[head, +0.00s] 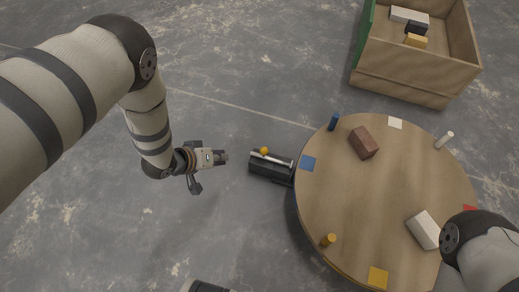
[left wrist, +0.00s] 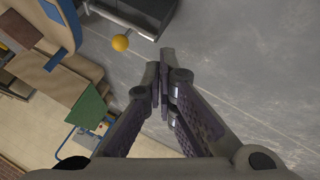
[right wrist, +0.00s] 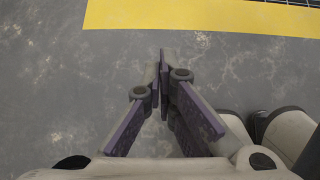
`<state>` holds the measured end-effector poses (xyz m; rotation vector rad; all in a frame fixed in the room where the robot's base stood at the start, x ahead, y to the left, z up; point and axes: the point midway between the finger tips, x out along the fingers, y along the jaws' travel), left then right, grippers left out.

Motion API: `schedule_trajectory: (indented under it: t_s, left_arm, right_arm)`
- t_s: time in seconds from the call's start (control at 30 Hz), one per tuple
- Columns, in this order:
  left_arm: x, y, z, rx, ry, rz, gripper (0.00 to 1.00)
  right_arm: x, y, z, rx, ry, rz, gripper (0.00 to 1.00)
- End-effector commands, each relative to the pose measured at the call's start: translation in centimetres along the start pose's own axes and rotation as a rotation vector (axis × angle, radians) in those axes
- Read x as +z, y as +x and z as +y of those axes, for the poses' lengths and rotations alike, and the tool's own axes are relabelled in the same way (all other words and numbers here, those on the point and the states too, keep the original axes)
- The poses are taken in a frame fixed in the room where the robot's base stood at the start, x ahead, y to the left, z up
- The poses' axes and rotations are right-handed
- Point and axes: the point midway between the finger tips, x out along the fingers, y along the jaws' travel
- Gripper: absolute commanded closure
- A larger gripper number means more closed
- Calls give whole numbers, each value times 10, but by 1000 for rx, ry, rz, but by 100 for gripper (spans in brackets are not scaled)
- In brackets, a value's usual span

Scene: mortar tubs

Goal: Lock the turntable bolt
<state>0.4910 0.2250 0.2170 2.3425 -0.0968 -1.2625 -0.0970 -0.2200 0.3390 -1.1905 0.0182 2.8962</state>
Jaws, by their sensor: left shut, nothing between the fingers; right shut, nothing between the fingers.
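The turntable (head: 330,185) is a round wooden disc at the right of the head view. Its bolt (head: 280,160) is a silver rod in a black housing (head: 268,172) beside the disc's left edge. An orange-yellow knob (head: 264,151) stands up from the rod; it also shows in the left wrist view (left wrist: 120,43). My left gripper (head: 224,157) is shut and empty, left of the housing and apart from it. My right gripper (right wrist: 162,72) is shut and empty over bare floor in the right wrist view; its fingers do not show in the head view.
On the disc are a brown brick (head: 364,143), a pale block (head: 423,230), a blue peg (head: 334,121), a white peg (head: 444,140), a yellow peg (head: 328,240) and coloured squares. A wooden crate (head: 405,82) with blocks stands at the upper right. Floor around my left gripper is clear.

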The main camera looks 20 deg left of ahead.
Motion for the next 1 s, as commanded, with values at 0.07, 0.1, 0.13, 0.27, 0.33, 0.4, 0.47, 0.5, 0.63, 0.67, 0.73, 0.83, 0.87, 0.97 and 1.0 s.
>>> schedule_trajectory:
  t_s: [0.07,0.1,0.13,0.27,0.33,0.4,0.47,0.5,0.63,0.67,0.73,0.83,0.87,0.97,1.0]
  left_arm:
    - [-2,1,0,2,0,3,100]
    - [-2,0,1,3,0,4,100]
    - [-2,0,1,3,0,4,100]
    - [-2,0,1,2,0,4,100]
    - [-2,2,0,2,0,3,100]
    - [0,8,0,2,0,2,100]
    - [1,18,-1,2,0,1,100]
    - [2,27,-2,1,1,0,100]
    - [3,57,-3,0,1,-1,100]
    - [3,64,-3,0,0,-2,100]
    - [3,79,-2,0,1,-2,100]
    - [3,101,-2,1,1,-2,100]
    - [3,106,-2,2,1,-1,100]
    - [-2,108,18,4,1,1,100]
    - [-2,110,24,3,2,0,100]
  right_arm:
    - [0,0,0,0,-1,-2,100]
    - [1,0,0,0,0,-1,100]
    - [1,0,0,0,0,-1,100]
    - [1,0,0,0,0,-1,100]
    - [0,0,0,0,0,-2,100]
    - [-1,3,0,0,-1,-9,100]
    - [-3,8,0,1,-2,-19,100]
    - [-4,11,0,1,-3,-27,100]
    - [-8,23,1,3,-6,-57,100]
    - [-9,25,1,3,-7,-63,100]
    - [-10,31,2,4,-9,-79,100]
    - [-14,39,1,5,-11,-96,100]
    - [-16,40,1,5,-12,-99,100]
    - [-15,40,1,5,-13,-97,100]
    - [-16,40,1,4,-13,-98,100]
